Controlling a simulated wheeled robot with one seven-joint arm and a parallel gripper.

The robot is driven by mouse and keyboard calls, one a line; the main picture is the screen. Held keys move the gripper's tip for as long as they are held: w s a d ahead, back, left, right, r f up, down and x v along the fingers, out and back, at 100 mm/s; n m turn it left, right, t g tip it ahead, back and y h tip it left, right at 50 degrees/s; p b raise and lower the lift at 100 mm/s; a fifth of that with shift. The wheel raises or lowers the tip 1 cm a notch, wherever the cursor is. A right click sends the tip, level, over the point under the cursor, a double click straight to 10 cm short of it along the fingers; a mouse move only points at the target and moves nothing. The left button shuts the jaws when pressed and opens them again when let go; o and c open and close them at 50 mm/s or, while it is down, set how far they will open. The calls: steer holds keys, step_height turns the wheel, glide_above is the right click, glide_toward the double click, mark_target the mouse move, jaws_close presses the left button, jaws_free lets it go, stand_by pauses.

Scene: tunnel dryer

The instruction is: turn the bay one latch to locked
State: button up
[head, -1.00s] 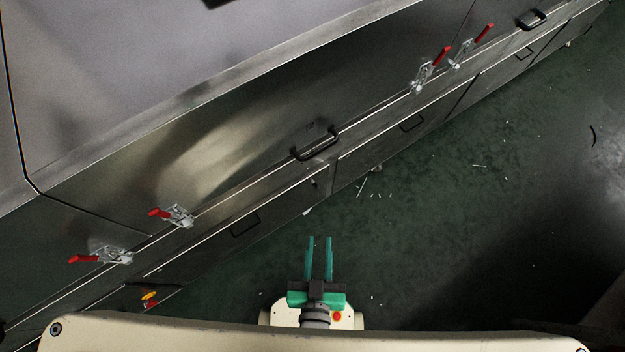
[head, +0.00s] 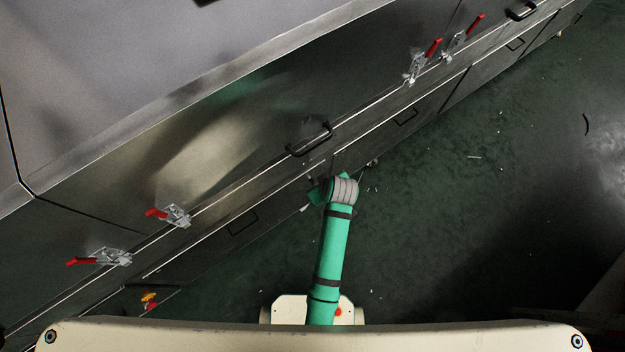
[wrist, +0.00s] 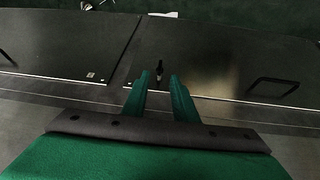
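A small dark latch (wrist: 159,69) sits on a dark lower door panel, close to a panel seam, in the wrist view. It looks upright in that picture; no bay label is readable, so I cannot tell if it is bay one's. My gripper (wrist: 159,77) is open, with its two green fingers apart and the latch showing between their tips. Nothing is held, and I cannot tell whether a finger touches the latch. In the head view my green arm reaches up to the dryer's lower front, and its wrist hides the fingers and most of that spot.
Several red-handled toggle clamps line the dryer front, such as one at left (head: 174,215) and one at right (head: 415,68). A black bar handle (head: 310,140) sticks out above my wrist. A recessed-looking black pull (wrist: 272,87) lies right of the fingers. Open green floor (head: 470,220) lies at right.

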mark_target(313, 181)
steer(key=shift+n+g+y, duration=0.3)
steer(key=shift+n+g, duration=0.1)
steer(key=x, duration=0.3)
steer(key=w+x, duration=0.1)
steer(key=x, duration=0.6)
steer(key=shift+w+r, duration=0.1)
steer(key=shift+w, duration=0.3)
steer(key=shift+c, duration=0.6)
jaws_close()
